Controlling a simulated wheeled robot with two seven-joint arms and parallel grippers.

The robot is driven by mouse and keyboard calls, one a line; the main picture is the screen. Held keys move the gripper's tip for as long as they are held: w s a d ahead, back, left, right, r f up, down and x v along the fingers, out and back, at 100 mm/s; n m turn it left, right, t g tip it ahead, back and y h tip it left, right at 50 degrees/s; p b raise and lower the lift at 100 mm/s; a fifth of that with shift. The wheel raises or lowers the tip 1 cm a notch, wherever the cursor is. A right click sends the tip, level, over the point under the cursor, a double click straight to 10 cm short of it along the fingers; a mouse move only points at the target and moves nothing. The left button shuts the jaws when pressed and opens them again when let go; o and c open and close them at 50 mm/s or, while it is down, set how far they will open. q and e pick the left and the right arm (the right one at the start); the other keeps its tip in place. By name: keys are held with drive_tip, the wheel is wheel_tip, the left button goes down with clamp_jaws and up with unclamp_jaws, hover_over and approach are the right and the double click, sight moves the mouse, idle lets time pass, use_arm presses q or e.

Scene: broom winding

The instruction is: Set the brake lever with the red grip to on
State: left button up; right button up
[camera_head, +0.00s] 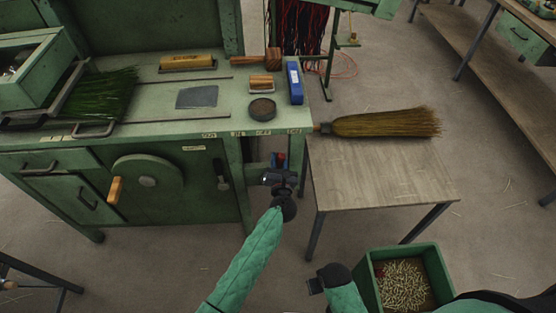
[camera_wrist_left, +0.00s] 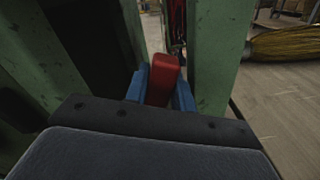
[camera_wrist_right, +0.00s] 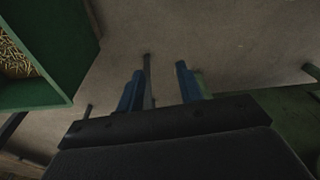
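The brake lever's red grip (camera_wrist_left: 163,82) stands between the two blue fingers of my left gripper (camera_wrist_left: 160,90) in the left wrist view. The fingers press close on both sides of it, and it looks held. In the head view the left gripper (camera_head: 278,165) is at the right end of the green bench, below its top, with a bit of the red grip (camera_head: 280,157) showing. The lever's lower part and any on/off marking are hidden. My right gripper (camera_wrist_right: 160,85) is open and empty above the floor, and its wrist shows at the bottom of the head view.
The green bench (camera_head: 150,110) and its leg stand close to the left gripper. A wooden table (camera_head: 375,180) with a broom (camera_head: 385,123) on it is to the right. A green bin (camera_head: 435,270) of pale pieces stands near my right arm.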

use_arm(q)
drive_tip(key=o, duration=0.4)
drive_tip(key=shift+c, duration=0.2)
drive_tip(key=shift+s, duration=0.1)
drive_tip(key=shift+s+f, duration=0.1)
drive_tip(key=shift+s, duration=0.15)
drive_tip(key=s+b, duration=0.2)
drive_tip(key=s, duration=0.4)
drive_tip(key=shift+s, duration=0.55)
use_arm(e)
wheel_tip(320, 180, up, 9)
drive_tip(key=shift+a, duration=0.15)
